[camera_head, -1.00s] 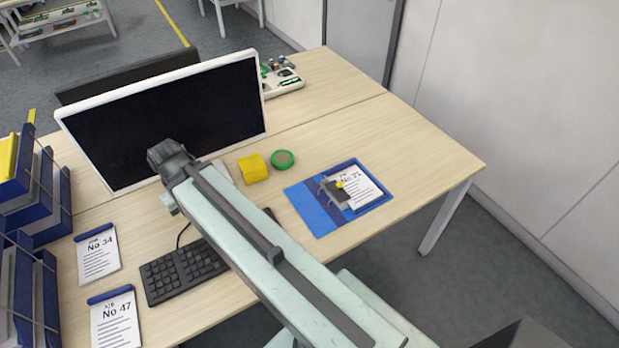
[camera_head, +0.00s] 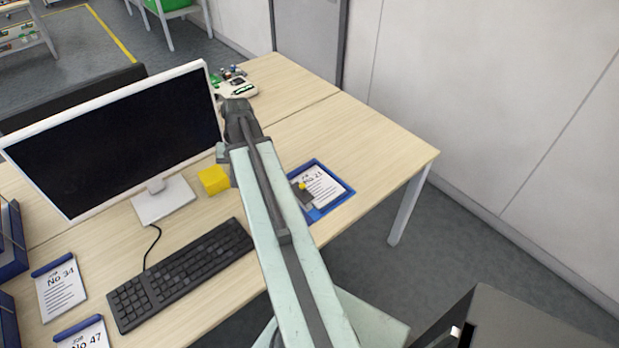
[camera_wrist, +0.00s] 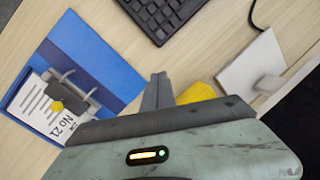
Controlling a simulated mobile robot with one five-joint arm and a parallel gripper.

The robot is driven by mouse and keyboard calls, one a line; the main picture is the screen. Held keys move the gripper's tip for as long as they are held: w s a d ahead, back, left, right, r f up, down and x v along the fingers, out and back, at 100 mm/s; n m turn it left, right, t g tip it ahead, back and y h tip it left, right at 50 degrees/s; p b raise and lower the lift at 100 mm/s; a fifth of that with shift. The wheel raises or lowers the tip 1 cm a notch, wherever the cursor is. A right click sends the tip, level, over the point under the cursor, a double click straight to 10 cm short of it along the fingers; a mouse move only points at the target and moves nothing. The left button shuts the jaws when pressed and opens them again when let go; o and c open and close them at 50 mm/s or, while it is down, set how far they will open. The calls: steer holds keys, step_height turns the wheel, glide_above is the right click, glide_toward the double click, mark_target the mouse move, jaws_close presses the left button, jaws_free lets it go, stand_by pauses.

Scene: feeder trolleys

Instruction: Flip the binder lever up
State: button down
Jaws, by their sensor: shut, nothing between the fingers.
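The blue binder (camera_head: 345,200) lies open on the desk, right of my arm, with a white "No 21" sheet (camera_head: 322,184) in it. My arm hides its left part. In the wrist view the binder (camera_wrist: 95,48) is at upper left, with its metal rings and a grey mechanism. The lever's yellow knob (camera_head: 302,186) sits at the mechanism; it also shows in the wrist view (camera_wrist: 57,107). I cannot tell the lever's angle. My gripper (camera_wrist: 158,90) is shut and empty, over bare desk to the right of the binder in the wrist view, apart from it.
A monitor (camera_head: 115,135) and a keyboard (camera_head: 180,272) are left of my arm. A yellow block (camera_head: 213,180) lies close beside the arm. Note sheets (camera_head: 62,288) lie at lower left. The desk right of the binder is clear up to its edge.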

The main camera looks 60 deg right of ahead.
steer(key=s+d+m+t, duration=0.1)
steer(key=s+d+m, duration=0.1)
steer(key=s+d, duration=0.35)
steer(key=s+d+m, duration=0.2)
steer(key=s+d, duration=0.1)
steer(key=d, duration=0.5)
steer(key=m+t, duration=0.1)
steer(key=m, duration=0.2)
glide_toward(301, 189)
steer(key=shift+y, duration=0.4)
steer(key=d, duration=0.2)
steer(key=d+r, duration=0.1)
steer(key=d, duration=0.1)
steer(key=shift+s+d, duration=0.25)
steer(key=shift+d, duration=0.15)
steer(key=shift+f, duration=0.15)
steer(key=b+x, duration=0.9)
steer(key=x, duration=0.1)
steer(key=shift+w, duration=0.15)
